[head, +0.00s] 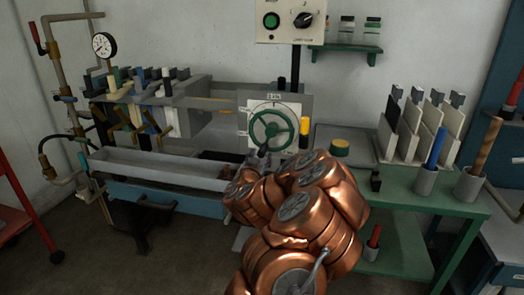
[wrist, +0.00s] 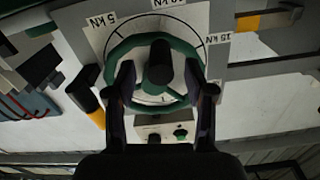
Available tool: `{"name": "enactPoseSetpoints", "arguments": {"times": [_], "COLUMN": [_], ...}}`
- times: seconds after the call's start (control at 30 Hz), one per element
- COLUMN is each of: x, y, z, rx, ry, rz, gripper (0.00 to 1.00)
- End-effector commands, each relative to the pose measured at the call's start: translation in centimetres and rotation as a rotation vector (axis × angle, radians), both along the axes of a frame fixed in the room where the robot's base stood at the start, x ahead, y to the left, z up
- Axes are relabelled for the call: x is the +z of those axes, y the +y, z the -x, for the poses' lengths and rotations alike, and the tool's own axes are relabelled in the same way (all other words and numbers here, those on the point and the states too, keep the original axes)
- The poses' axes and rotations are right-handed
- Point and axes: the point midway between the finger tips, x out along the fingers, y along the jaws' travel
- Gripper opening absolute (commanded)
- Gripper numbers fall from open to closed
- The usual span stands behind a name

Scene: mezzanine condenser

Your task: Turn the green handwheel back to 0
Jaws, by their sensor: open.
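The green handwheel (head: 273,130) is mounted upright on a white dial plate (head: 246,124) at the middle of the bench. The wrist view shows the wheel (wrist: 118,51) close up, with 5 kN and 15 kN labels around it; a top label is cut off. A dark knob (wrist: 159,64) stands out from the wheel towards the camera. My gripper (wrist: 160,80) is open, with one finger on each side of the knob and gaps showing between. I cannot tell whether the fingertips reach past the knob's end.
A yellow-and-black cylinder (head: 304,133) stands right of the dial, near one finger in the wrist view (wrist: 91,102). A control box (head: 292,21) hangs above. A long grey tray (head: 160,168) lies left; a green table (head: 420,192) with upright plates stands right.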

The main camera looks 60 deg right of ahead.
Motion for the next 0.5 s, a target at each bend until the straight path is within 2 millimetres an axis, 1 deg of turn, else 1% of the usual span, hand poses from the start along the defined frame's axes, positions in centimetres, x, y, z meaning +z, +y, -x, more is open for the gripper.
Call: {"name": "enactPoseSetpoints", "arguments": {"times": [0.2,0.5], "x": [0.2,0.0], "y": [-1.9,-2.8], "z": [-0.8,-1.2], "rx": [0.001,0.004], "ry": [-0.001,0.000], "rz": [0.003,-0.001], "gripper": [0.54,0.54]}}
